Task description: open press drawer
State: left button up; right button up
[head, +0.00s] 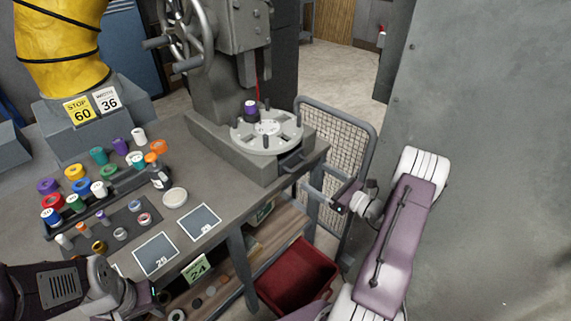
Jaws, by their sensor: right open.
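The grey press (214,90) stands on the far right part of the workbench, with a round indexing plate (267,129) on its base. A dark handle (293,162) shows on the right front of the base, where the drawer appears closed flush. My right gripper (322,194) is open, to the right of and below the handle, apart from it, in front of the mesh cart. My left gripper (148,298) is low at the bench's front edge, partly cut off; its jaws are not clear.
Several coloured spools (75,172) and small parts cover the bench's left side. A mesh cart (352,140) stands right of the bench, a red bin (298,275) below it. A grey wall (490,130) bounds the right side.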

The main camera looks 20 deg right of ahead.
aim_at(302, 166)
jog(key=shift+h, duration=0.3)
jog(key=x, duration=0.5)
jog(key=p+x, duration=0.1)
jog(key=x, duration=0.2)
jog(key=shift+w+d+r, duration=0.1)
jog(key=shift+w+d, duration=0.1)
jog(key=shift+w, duration=0.15)
jog(key=c, duration=1.8)
jog(key=v, duration=2.6)
jog(key=shift+s+d+p, duration=0.15)
jog(key=shift+s+p, duration=0.2)
jog(key=shift+s, duration=0.05)
jog(key=o, duration=1.8)
jog(key=shift+f, duration=0.25)
